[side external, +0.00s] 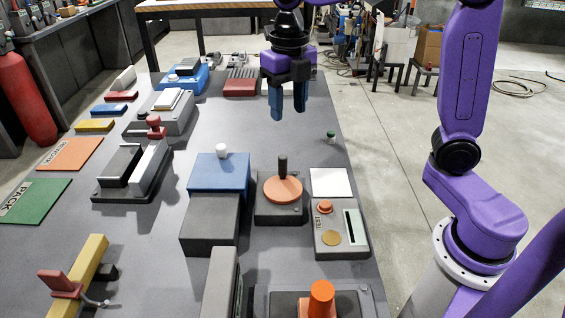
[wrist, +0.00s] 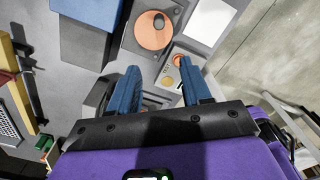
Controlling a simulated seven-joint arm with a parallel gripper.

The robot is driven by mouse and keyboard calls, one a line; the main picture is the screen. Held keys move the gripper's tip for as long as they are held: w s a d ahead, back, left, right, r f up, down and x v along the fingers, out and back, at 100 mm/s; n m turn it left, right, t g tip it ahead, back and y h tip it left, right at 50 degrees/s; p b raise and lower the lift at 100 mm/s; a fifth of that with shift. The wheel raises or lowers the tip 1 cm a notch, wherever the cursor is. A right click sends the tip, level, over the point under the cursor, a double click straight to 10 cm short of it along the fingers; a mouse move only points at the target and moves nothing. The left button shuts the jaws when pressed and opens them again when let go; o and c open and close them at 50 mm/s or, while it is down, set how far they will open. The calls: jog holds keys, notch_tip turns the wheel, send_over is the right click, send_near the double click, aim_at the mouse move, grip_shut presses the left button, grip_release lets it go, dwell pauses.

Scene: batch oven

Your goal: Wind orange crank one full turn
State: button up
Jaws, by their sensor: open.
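The orange crank (side external: 283,191) is a flat orange disc on a dark square base, with an upright dark handle (side external: 283,166) standing toward its far edge. In the wrist view the crank's disc (wrist: 153,36) is at the top centre, with the handle seen from above. My gripper (side external: 288,113) is open and empty, its blue fingers pointing down. In the side external view it hangs in the air beyond and above the crank, not touching it. In the wrist view its fingertips (wrist: 159,67) frame part of the table below the crank.
Right of the crank is a grey TEST box (side external: 341,226) with an orange button and a slot, with a white square (side external: 331,182) behind it. A blue-lidded box (side external: 219,175) stands close left. An orange cylinder (side external: 321,299) stands in front. Table around the small green-topped item (side external: 331,136) is clear.

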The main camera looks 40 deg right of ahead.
aim_at(283, 156)
jog(key=f, duration=0.5)
jog(key=w+f+n, duration=0.1)
jog(key=f, duration=0.5)
jog(key=w+f+n, duration=0.1)
jog(key=f, duration=0.4)
jog(key=shift+d+f, duration=0.3)
jog(key=shift+f, duration=0.1)
grip_shut()
